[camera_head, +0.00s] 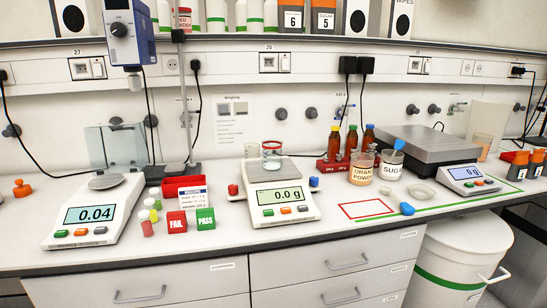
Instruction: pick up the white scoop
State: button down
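I cannot clearly make out a white scoop. A tub labelled orange powder (362,168) stands right of the middle balance, and a small pale piece (373,148) shows at its rim; I cannot tell whether that is a scoop handle. Beside it, a sugar tub (391,165) has a blue handle (398,144) sticking up out of it. My gripper is not in view.
A balance (282,205) bearing a clear beaker (271,154) stands mid-bench, left of the tubs. Brown bottles (351,140) stand behind the tubs, and a grey platform scale (425,145) behind right. A red outline (367,209) and blue object (407,208) lie in front.

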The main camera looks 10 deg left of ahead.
aim_at(407, 210)
jog(key=i+j, duration=0.2)
jog(key=i, duration=0.25)
jog(key=i+j+u, duration=0.1)
jog(key=i, duration=0.3)
jog(key=j, duration=0.1)
